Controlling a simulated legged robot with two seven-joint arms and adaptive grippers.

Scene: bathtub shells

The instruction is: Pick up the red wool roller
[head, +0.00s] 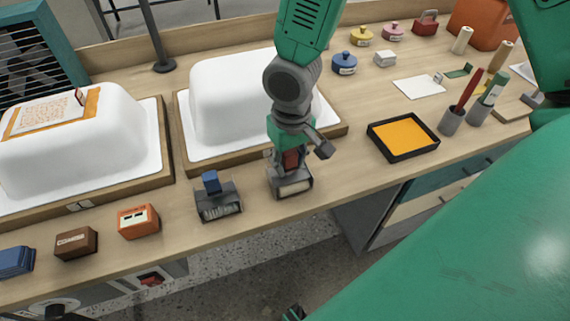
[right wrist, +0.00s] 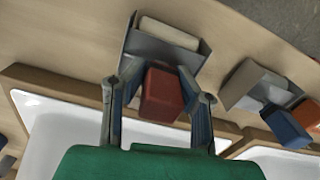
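The red wool roller shows as a red block (head: 291,160) above a grey frame with a cream roller (head: 294,187), near the table's front edge. My right gripper (head: 288,165) is lowered over it from above. In the right wrist view the red block (right wrist: 163,93) stands between the two fingers (right wrist: 160,75), with one finger on each side. The fingers look spread around it, and a narrow gap seems to show on one side. The grey frame and cream roller (right wrist: 170,33) lie beyond the fingertips.
A similar roller with a blue block (head: 211,182) stands just left. An orange box (head: 138,221) and a brown box (head: 76,243) lie further left. White tub shells (head: 225,100) on wooden boards stand behind. A black tray with orange inside (head: 373,140) lies right.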

